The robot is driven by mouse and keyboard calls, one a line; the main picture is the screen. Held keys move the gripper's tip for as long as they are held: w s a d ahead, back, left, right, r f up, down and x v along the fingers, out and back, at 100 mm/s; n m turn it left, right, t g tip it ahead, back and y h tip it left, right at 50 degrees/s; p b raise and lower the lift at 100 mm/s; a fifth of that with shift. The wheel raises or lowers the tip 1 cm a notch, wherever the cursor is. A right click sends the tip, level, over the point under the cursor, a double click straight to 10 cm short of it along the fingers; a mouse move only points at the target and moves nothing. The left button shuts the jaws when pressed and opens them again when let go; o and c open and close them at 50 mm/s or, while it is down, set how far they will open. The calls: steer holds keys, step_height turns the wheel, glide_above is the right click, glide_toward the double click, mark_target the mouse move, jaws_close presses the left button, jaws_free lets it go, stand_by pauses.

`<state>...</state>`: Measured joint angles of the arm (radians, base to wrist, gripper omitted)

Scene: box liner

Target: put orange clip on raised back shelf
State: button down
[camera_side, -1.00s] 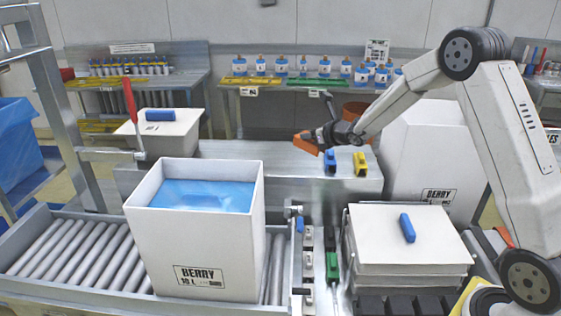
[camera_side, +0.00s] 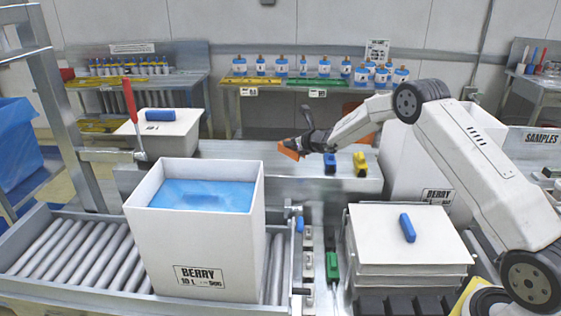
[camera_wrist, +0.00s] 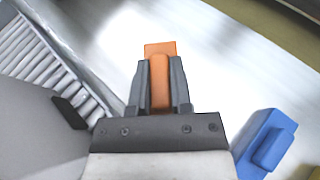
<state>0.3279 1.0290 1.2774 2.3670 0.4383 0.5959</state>
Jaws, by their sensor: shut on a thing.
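My gripper (camera_wrist: 160,90) is shut on the orange clip (camera_wrist: 159,65), which sticks out beyond the two dark fingers in the wrist view. In the side view the orange clip (camera_side: 289,151) is at the tip of my gripper (camera_side: 303,144). It is over the raised back shelf (camera_side: 230,149), left of the blue and yellow clips there. The shelf's pale surface (camera_wrist: 215,60) lies beneath the clip in the wrist view. I cannot tell whether the clip touches the shelf.
A blue clip (camera_side: 330,163) and a yellow clip (camera_side: 360,164) stand on the shelf near its front edge. An open white box (camera_side: 230,240) with a blue liner sits on the roller conveyor. The shelf left of my gripper looks clear.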

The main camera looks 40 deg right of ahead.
steer(key=shift+w+d+f, duration=0.15)
steer(key=shift+w+f, duration=0.5)
steer(key=shift+f, duration=0.1)
steer(key=shift+w+f, duration=0.2)
steer(key=shift+f, duration=1.55)
steer(key=shift+f, duration=0.1)
steer(key=c, duration=0.5)
jaws_free()
steer(key=shift+c, duration=0.2)
steer(key=shift+s+r, duration=0.15)
steer(key=shift+r, duration=0.05)
steer(key=v, duration=1.1)
steer(key=shift+s, duration=0.35)
